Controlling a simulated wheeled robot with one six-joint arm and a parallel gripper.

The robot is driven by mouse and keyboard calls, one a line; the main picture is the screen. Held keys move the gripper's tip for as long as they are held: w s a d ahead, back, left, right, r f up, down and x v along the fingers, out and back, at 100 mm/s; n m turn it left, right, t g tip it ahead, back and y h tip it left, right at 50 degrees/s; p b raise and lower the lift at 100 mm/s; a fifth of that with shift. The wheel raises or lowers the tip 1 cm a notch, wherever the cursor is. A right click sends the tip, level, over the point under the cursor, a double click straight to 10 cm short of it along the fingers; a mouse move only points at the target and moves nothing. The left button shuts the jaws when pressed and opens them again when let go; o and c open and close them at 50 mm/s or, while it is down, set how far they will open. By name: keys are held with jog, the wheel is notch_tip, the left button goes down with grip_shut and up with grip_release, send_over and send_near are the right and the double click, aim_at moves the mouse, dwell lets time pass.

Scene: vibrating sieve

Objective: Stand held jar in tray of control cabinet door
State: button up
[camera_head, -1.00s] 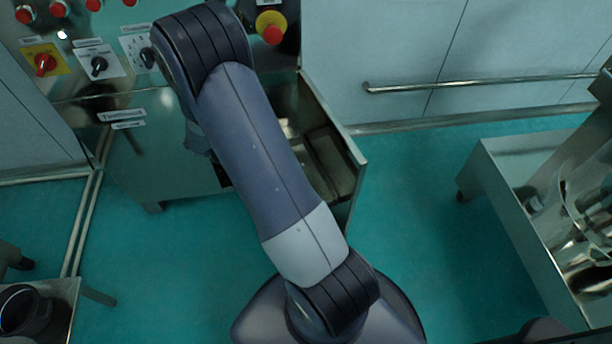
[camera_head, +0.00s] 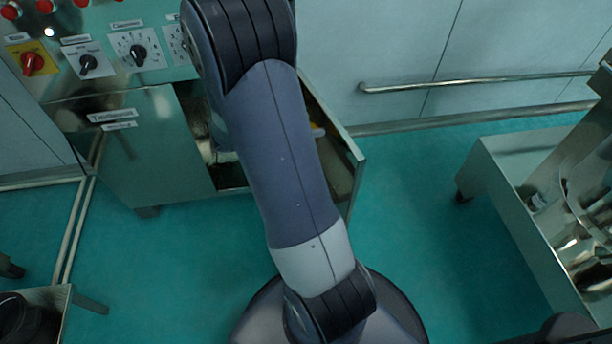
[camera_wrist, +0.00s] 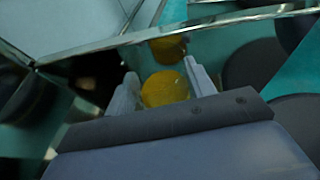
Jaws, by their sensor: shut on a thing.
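In the wrist view my gripper (camera_wrist: 161,82) is shut on a yellow jar (camera_wrist: 165,90), which sits between the two grey fingers. A second yellow patch above it, near a metal edge, may be a reflection. The tray (camera_head: 342,182) on the door's inner side is partly hidden by my arm. I cannot tell whether the jar touches the tray.
The cabinet's control panel (camera_head: 110,50) with knobs and buttons is at upper left. A wall rail (camera_head: 470,82) runs at upper right. A metal machine (camera_head: 520,200) stands at right and a small table (camera_head: 50,300) at lower left. Green floor between is free.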

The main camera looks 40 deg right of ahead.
notch_tip(320, 180, down, 19)
jog(key=b, duration=0.6)
jog(key=o, duration=1.1)
jog(key=shift+a+r, duration=0.1)
jog(key=shift+r, duration=0.1)
jog(key=p+v, duration=0.3)
jog(key=v, duration=0.8)
jog(key=shift+a, duration=0.4)
jog(key=shift+w, duration=0.1)
